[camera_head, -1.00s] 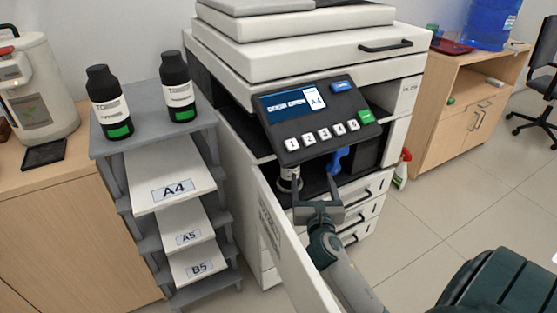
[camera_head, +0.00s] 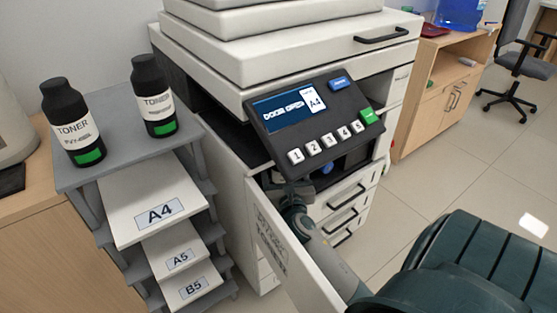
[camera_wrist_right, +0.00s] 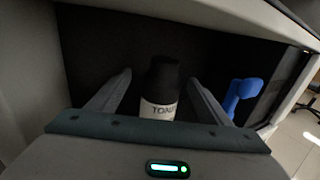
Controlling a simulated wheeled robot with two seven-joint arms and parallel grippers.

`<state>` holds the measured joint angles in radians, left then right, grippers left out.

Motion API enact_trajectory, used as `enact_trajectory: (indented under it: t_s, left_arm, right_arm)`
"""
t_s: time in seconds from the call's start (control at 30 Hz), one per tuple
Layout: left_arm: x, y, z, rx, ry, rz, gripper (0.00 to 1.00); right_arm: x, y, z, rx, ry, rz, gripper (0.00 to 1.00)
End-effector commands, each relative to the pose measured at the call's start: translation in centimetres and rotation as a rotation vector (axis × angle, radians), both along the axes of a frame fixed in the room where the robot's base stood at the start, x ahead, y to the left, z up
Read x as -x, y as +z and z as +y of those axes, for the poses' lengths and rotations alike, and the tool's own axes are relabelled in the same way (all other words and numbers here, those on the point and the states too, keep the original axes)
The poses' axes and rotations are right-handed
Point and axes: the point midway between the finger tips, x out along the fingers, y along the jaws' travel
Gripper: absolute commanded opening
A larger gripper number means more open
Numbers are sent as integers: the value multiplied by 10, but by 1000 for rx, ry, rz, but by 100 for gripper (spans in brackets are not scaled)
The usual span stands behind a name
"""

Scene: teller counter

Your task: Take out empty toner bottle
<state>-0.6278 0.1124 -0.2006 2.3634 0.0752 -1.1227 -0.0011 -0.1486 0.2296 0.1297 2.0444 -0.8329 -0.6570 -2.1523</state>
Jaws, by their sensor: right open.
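In the right wrist view a toner bottle (camera_wrist_right: 160,108) with a black cap and a white label stands inside the printer's dark bay (camera_wrist_right: 215,52). My right gripper (camera_wrist_right: 160,80) is open, with one finger on each side of the bottle; I cannot tell whether they touch it. In the head view my right arm reaches behind the open white door (camera_head: 290,262) into the printer (camera_head: 290,60), and the control panel hides the fingers and bottle. The panel screen (camera_head: 292,112) reads "DOOR OPEN". My left gripper is not in view.
Two black toner bottles with green label patches (camera_head: 72,122) (camera_head: 154,96) stand on the grey rack (camera_head: 110,163) at left, above the A4, A5 and B5 paper. A blue lever (camera_wrist_right: 241,92) is right of the gripper in the bay.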

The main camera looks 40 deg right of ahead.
Motion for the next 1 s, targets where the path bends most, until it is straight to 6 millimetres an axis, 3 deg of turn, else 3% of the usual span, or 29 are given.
enact_trajectory:
  t_s: [1.0]
  left_arm:
    - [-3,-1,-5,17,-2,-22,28]
  right_arm:
    - [-26,-2,-20,1,-2,-1,72]
